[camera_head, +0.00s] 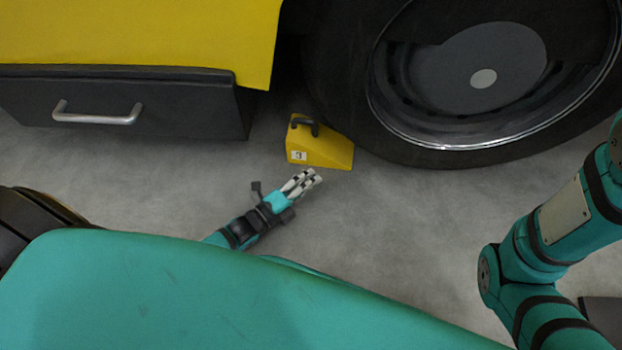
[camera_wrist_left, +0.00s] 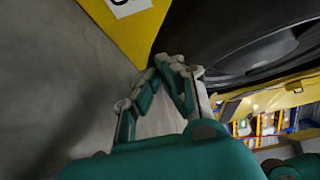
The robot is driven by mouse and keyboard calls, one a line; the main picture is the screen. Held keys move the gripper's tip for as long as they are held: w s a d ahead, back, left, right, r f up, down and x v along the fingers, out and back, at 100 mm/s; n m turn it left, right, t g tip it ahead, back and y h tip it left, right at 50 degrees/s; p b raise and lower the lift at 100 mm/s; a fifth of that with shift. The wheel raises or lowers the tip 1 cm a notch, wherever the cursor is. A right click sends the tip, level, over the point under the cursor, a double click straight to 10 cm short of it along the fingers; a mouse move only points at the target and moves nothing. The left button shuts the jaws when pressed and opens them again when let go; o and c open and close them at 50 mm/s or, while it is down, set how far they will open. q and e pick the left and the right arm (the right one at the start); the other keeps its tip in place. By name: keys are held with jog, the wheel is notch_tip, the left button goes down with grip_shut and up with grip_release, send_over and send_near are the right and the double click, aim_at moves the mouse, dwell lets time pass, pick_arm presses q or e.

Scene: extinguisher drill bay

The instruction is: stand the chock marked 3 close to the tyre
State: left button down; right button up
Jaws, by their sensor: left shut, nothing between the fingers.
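The yellow chock marked 3 (camera_head: 322,151) stands on the floor against or very near the left side of the tyre (camera_head: 345,100). Its sloped end faces the tyre and its dark handle is on top. My left gripper (camera_head: 316,175) is shut and empty, just in front of the chock. In the left wrist view the shut fingertips (camera_wrist_left: 168,62) are close to the lower corner of the chock (camera_wrist_left: 125,35); I cannot tell whether they touch it. The tyre (camera_wrist_left: 185,40) fills the upper right there. My right arm shows at the right, but its gripper is out of view.
A yellow vehicle body (camera_head: 140,30) overhangs at the upper left, above a dark drawer box (camera_head: 190,100) with a metal handle (camera_head: 98,117). The grey floor (camera_head: 390,215) in front of the tyre is clear.

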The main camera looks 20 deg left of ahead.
pick_arm(q)
jog(key=p+v, duration=0.4)
jog(key=v, duration=0.4)
jog(key=shift+s+a+r+p, duration=0.15)
jog(key=shift+s+a+p, duration=0.05)
jog(key=shift+s+p, duration=0.15)
jog(key=shift+s+a, duration=0.25)
jog(key=shift+s, duration=0.3)
